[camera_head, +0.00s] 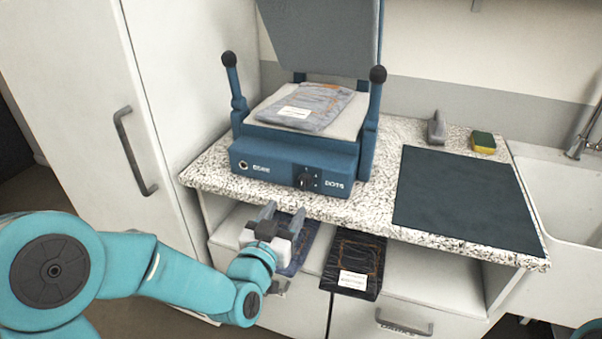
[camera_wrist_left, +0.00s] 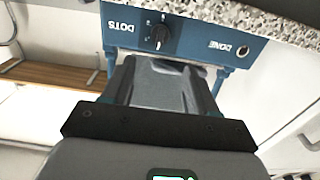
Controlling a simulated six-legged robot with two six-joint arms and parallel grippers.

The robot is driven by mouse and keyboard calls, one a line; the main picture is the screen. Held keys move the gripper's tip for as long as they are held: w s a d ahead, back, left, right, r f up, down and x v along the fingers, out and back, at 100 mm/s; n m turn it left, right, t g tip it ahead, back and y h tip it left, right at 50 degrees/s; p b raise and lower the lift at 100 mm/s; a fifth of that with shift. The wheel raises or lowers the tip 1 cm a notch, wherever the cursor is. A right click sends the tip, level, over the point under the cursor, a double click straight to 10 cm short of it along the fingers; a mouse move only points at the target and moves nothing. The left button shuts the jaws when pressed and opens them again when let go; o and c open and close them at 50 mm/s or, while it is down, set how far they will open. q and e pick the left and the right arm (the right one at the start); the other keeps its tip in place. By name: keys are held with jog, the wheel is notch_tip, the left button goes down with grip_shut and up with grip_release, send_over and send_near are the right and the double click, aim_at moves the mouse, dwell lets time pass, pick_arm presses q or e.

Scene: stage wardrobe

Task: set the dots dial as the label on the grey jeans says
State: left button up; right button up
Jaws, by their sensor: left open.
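The dots dial (camera_head: 306,178) is a black knob on the front panel of the blue press (camera_head: 265,164), beside the word DOTS. It also shows upside down in the left wrist view (camera_wrist_left: 158,34), with small marks around it. The grey jeans (camera_head: 325,101) lie folded on the press's pale bed, under the raised lid. Their white label (camera_head: 295,112) is too small to read. My left gripper (camera_head: 283,214) is open and empty, below and in front of the panel, apart from the dial; its fingers also show in the left wrist view (camera_wrist_left: 163,70). My right gripper is out of view.
A DONE button (camera_head: 243,165) sits on the panel's left. Below, dark blue jeans (camera_head: 301,252) and labelled black jeans (camera_head: 357,250) lie on an open shelf. A dark mat (camera_head: 465,195), a grey object (camera_head: 436,128) and a sponge (camera_head: 483,142) lie right of the press.

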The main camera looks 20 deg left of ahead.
aim_at(302, 185)
pick_arm(q)
jog(key=w+p, duration=0.1)
jog(key=w, duration=0.4)
jog(key=w+p, duration=0.2)
jog(key=w, duration=0.3)
jog(key=shift+w+d+f+p, duration=0.1)
jog(key=shift+w+d+p, duration=0.1)
jog(key=shift+p, duration=0.1)
jog(key=c, duration=1)
